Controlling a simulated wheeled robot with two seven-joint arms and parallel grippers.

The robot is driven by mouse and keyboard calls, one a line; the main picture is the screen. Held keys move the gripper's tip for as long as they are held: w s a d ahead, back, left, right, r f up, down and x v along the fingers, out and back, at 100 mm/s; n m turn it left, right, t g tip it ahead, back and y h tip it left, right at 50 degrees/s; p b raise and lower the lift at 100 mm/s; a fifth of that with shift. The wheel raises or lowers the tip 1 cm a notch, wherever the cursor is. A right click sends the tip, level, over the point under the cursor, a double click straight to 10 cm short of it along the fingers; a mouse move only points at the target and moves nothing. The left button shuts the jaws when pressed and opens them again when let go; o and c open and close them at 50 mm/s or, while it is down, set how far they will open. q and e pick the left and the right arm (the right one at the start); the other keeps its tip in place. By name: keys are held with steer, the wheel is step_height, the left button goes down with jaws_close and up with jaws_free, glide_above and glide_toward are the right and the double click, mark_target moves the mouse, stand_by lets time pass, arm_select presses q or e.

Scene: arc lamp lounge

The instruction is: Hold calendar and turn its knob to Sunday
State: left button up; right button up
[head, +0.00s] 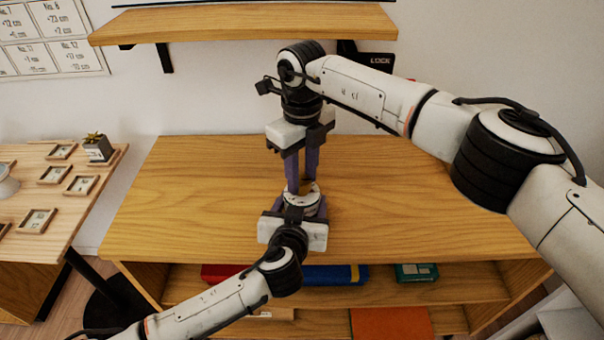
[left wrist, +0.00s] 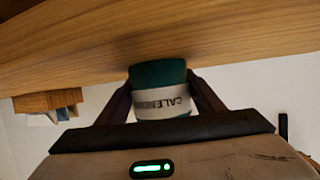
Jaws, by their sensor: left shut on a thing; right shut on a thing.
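The calendar (left wrist: 160,74) is a green cylinder with a white band lettered CALENDAR, upside down in the left wrist view. In the head view its pale top (head: 302,199) shows small on the wooden cabinet top. My left gripper (head: 303,208) is shut on the calendar's body from the front, one finger on each side, as the left wrist view (left wrist: 160,92) shows. My right gripper (head: 304,188) points straight down from above and is shut on the knob at the calendar's top. The knob is mostly hidden by the fingers, and no day marking can be read.
The cabinet top (head: 190,205) is clear around the calendar. A wall shelf (head: 240,24) hangs behind and above. A side table (head: 60,215) with small frames and a potted plant (head: 98,148) stands at the left. Books (head: 330,274) lie on the cabinet's lower shelf.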

mark_target(302, 179)
stand_by(0.3)
steer(key=o, duration=1.1)
steer(key=shift+c, duration=0.2)
steer(key=shift+r, duration=0.15)
step_height(302, 179, up, 12)
arm_select(q)
steer(key=o, duration=1.5)
steer(key=shift+c, duration=0.2)
